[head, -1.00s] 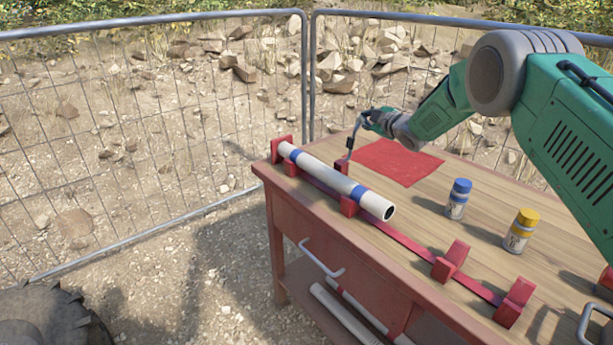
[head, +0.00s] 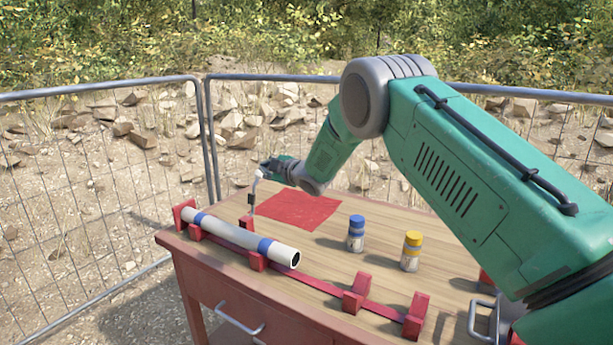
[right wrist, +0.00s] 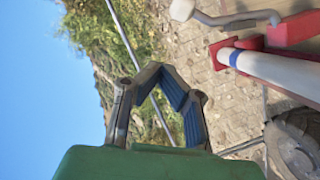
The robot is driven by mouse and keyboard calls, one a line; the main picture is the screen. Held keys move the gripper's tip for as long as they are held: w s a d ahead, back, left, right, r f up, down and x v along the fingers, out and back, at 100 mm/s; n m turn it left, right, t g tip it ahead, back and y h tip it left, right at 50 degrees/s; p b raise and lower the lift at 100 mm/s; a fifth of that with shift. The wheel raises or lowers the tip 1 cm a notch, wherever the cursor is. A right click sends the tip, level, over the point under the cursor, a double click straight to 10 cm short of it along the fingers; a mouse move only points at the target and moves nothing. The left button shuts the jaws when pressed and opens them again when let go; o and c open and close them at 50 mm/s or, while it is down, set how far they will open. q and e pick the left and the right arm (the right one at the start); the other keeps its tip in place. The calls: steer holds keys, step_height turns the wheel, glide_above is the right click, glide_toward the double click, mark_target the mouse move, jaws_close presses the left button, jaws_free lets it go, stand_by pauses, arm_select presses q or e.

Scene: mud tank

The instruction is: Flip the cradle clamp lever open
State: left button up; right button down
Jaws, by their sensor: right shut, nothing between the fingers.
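The clamp lever (head: 253,192) is a thin pale metal bar with a dark part, standing roughly upright from a red cradle block behind the pipe. In the right wrist view the lever (right wrist: 240,19) shows as a bent metal bar with a rounded grey end. A white pipe (head: 228,231) with blue bands lies in the red cradle (head: 257,262). My right gripper (head: 267,168) is beside the lever's top in the head view. In the right wrist view its fingers (right wrist: 165,75) are shut, empty and apart from the lever. My left gripper is out of view.
The wooden-topped red bench (head: 330,255) carries a red cloth (head: 300,210), a blue-capped bottle (head: 356,234) and a yellow-capped bottle (head: 411,252). An empty cradle block (head: 357,292) stands nearer the front right. A wire fence (head: 90,190) stands behind the bench.

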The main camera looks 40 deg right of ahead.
steer(key=s+d+r, duration=0.1)
steer(key=s+d, duration=0.1)
steer(key=s, duration=1.4)
steer(key=shift+d+r, duration=0.35)
